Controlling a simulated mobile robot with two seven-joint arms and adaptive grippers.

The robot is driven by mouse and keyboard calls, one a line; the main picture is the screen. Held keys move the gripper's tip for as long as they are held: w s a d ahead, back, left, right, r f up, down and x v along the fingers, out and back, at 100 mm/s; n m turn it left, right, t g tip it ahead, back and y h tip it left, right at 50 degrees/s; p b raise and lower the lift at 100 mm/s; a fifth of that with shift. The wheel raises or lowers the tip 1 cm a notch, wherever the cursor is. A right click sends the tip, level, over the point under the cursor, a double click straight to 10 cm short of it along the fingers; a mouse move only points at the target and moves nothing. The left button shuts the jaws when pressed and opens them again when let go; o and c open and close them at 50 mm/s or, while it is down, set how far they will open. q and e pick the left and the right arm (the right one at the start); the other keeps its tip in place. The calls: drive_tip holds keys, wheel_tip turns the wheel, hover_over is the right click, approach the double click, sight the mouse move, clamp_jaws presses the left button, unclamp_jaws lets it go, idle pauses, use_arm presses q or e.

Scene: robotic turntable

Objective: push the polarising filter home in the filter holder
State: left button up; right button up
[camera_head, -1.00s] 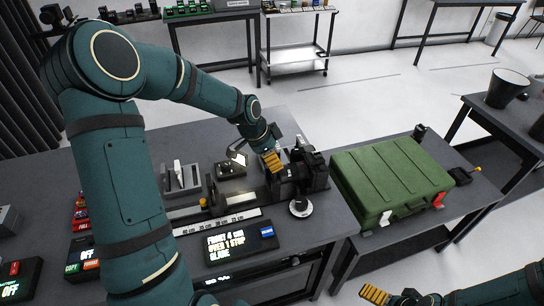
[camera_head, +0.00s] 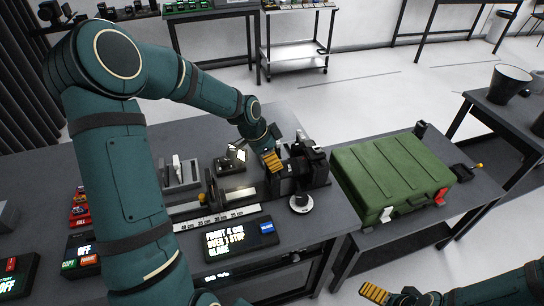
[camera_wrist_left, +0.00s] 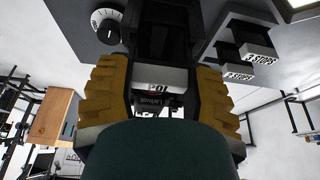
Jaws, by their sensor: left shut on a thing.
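My left gripper (camera_head: 271,161) is shut on the polarising filter just left of the black camera (camera_head: 305,170). In the head view the gripper covers the filter. My right gripper (camera_head: 375,293) is at the bottom right, away from the table; its opening is unclear.
A scaled rail (camera_head: 215,215) runs left of the camera. A white-topped dial (camera_head: 300,204) stands in front of it. A lit sign (camera_head: 238,240) lies near the table edge. A filter rack (camera_head: 181,175) stands left; a green case (camera_head: 390,178) fills the right.

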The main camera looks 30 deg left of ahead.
use_arm(q)
drive_tip(key=shift+f+b, duration=0.6)
drive_tip(key=shift+f, duration=0.3)
drive_tip(key=o, duration=1.3)
drive_tip(key=shift+c, duration=0.2)
drive_tip(key=v, duration=1.2)
drive_tip(key=shift+w, duration=0.1)
